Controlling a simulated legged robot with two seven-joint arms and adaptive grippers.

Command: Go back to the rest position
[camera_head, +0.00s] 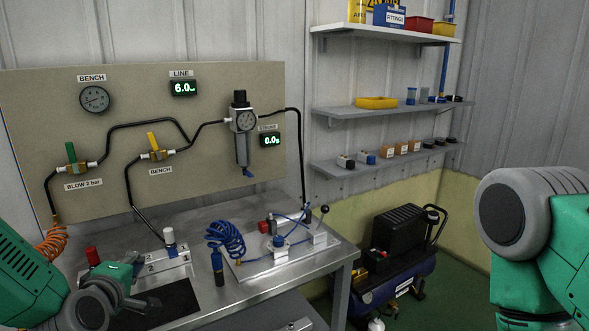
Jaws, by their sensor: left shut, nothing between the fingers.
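My left arm (30,275) comes in from the lower left. Its gripper (143,303) is shut and empty, low over the dark mat (178,298) at the left front of the metal bench. I cannot tell whether it touches the mat. My right arm (535,225) shows at the right edge, folded beside the wall, and its gripper is out of view.
The metal bench (205,215) carries a numbered block (170,258), a coiled blue hose (226,237) and a plate with fittings (282,245). A panel with valves (200,90) stands behind. Shelves (385,108) and a compressor (395,260) are at right.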

